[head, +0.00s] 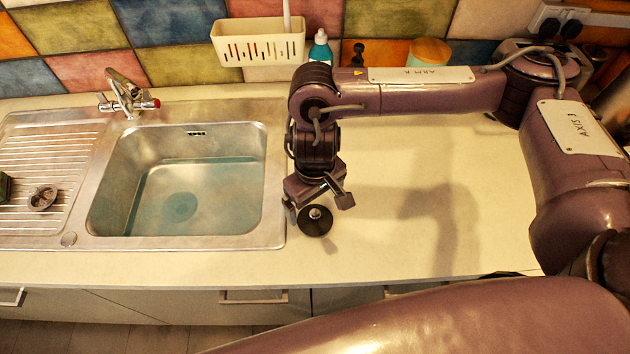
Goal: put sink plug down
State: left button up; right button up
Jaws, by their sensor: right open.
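The sink plug (315,221) is a black disc with a pale metal knob on top. It appears to rest on the cream worktop (400,240), just right of the sink's rim. My right gripper (318,203) is directly above it, pointing down. Its fingers are apart, one to each side of the knob. Whether a finger touches the plug I cannot tell. My left gripper is not in view.
The steel sink (185,185) to the left holds bluish water. A tap (125,95) stands behind it. A round metal piece (42,198) lies on the ribbed drainer. A white rack (258,45), a teal bottle (321,48) and a wooden-lidded jar (429,53) are behind. The worktop's right part is clear.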

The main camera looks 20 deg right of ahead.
aim_at(315, 213)
notch_tip(315, 213, up, 6)
jog(key=shift+r, duration=0.25)
dwell(0.5)
